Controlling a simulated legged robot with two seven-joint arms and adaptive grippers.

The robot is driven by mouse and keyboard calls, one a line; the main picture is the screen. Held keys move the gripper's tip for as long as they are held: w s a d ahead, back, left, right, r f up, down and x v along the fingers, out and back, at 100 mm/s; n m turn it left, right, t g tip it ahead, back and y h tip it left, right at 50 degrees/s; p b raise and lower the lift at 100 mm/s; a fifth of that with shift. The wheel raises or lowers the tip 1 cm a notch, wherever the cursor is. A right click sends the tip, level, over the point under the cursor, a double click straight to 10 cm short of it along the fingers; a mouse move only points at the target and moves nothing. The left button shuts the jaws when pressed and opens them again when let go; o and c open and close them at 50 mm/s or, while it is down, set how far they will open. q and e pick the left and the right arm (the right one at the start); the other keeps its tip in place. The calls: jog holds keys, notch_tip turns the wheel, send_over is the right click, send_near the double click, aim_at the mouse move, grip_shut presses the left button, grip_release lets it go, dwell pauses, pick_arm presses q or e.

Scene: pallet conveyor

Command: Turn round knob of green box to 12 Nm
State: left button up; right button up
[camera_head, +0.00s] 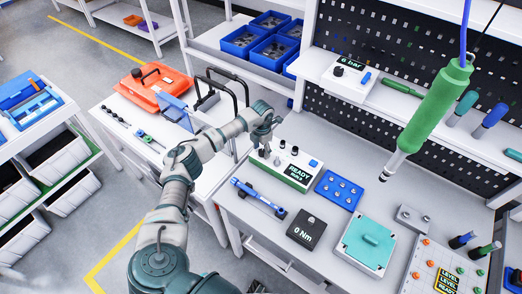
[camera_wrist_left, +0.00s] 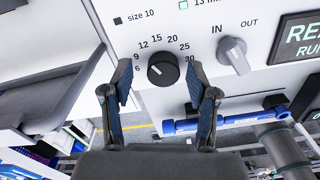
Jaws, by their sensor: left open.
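The green box (camera_head: 295,168) stands on the bench, with a white top, a green front and a display that reads READY. Its black round knob (camera_wrist_left: 163,70) shows in the left wrist view, ringed by a scale from 6 to 30. I cannot tell surely which number its mark points to. My left gripper (camera_head: 264,149) is over the left end of the box. In the wrist view the left gripper (camera_wrist_left: 159,77) is open, with one finger on each side of the knob and gaps visible. My right gripper is not in view.
A grey IN/OUT switch (camera_wrist_left: 233,55) sits right of the knob. A blue torque tool (camera_head: 258,197) lies in front of the box. A blue tray (camera_head: 339,189) and a black 0 Nm block (camera_head: 306,229) stand nearby. A green screwdriver (camera_head: 435,108) hangs at the right.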

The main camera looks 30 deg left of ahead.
aim_at(261, 150)
pick_arm(q)
notch_tip(261, 150, up, 11)
jog(key=shift+a+r, duration=0.15)
dwell(0.4)
